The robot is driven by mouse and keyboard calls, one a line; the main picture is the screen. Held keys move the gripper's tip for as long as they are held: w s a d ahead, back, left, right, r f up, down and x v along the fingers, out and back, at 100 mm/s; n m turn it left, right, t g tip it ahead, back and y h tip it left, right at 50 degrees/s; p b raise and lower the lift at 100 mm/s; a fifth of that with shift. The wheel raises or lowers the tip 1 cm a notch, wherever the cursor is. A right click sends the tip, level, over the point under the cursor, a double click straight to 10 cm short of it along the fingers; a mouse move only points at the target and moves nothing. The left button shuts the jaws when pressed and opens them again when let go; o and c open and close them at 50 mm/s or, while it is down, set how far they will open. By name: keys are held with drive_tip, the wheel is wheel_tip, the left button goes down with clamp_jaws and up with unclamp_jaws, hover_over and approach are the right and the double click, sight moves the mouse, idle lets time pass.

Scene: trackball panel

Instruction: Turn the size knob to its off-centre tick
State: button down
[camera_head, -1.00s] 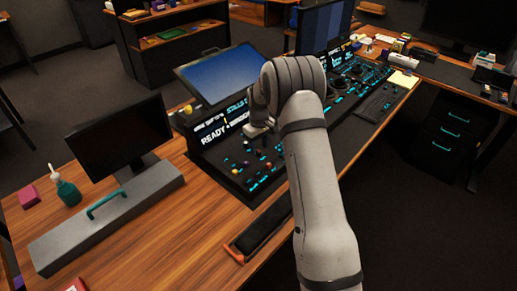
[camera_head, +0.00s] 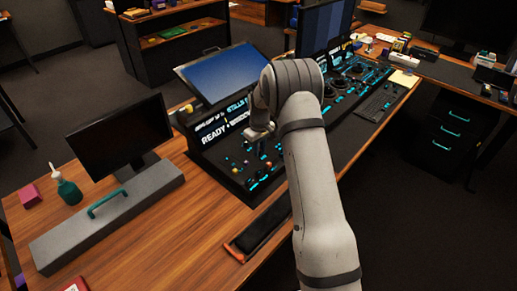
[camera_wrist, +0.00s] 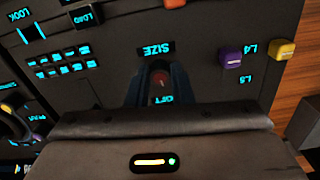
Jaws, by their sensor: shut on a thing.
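The size knob (camera_wrist: 160,80) shows in the wrist view as a small reddish knob below the SIZE label (camera_wrist: 155,49). The two dark fingers of my gripper (camera_wrist: 160,88) are shut on its sides. Lettering shows just under the knob, partly covered by the gripper. I cannot make out the ticks or the knob's pointer. In the head view my gripper (camera_head: 262,134) is low over the dark control panel (camera_head: 232,170), and the size knob is hidden behind it.
A yellow knob (camera_wrist: 284,49) and a purple knob (camera_wrist: 231,60) stand right of the size knob in the wrist view. A LOAD key (camera_wrist: 85,16) sits at upper left. A tilted blue screen (camera_head: 222,72) stands behind the panel in the head view.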

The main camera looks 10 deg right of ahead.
drive_tip(key=shift+a, duration=0.2)
drive_tip(key=shift+d, duration=0.1)
drive_tip(key=shift+f+m+b, duration=0.1)
drive_tip(key=shift+m+b, duration=0.2)
drive_tip(key=shift+m, duration=0.4)
drive_tip(key=m+b, duration=0.2)
drive_tip(key=m, duration=0.3)
drive_tip(key=m+b, duration=0.1)
drive_tip(key=m, duration=0.2)
drive_tip(key=shift+m, duration=0.3)
drive_tip(key=shift+m+b, duration=0.55)
drive_tip(key=shift+m, duration=1.25)
drive_tip(key=shift+d, duration=0.1)
